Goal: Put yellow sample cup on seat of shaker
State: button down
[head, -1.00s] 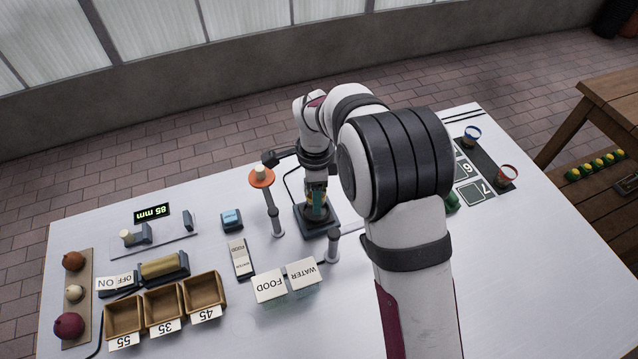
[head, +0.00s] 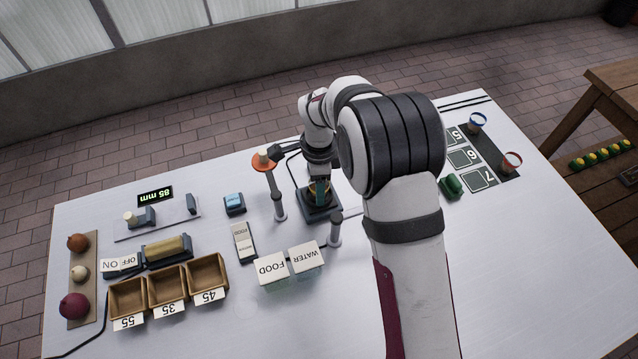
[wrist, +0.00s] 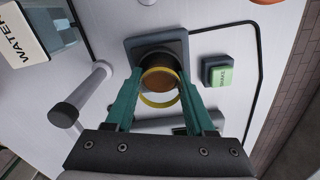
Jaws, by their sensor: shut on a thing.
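The sample cup (wrist: 160,82) with a yellow rim is between the teal fingers of my gripper (wrist: 163,76) in the wrist view. My gripper is shut on it. The shaker (wrist: 139,43) is a dark square base with a round dark seat, and the cup is right over or at this seat. In the head view my gripper (head: 319,188) points down at the shaker (head: 322,216), with the cup low between the fingers. The cup covers much of the seat, so I cannot tell whether it touches.
A button block with a green top (wrist: 219,76) stands beside the shaker. A grey post (wrist: 82,94) stands on its other side. WATER (head: 305,257) and FOOD (head: 271,268) boxes stand in front.

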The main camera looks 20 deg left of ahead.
grip_release()
dwell(0.4)
notch_tip(320, 180, up, 8)
dwell(1.2)
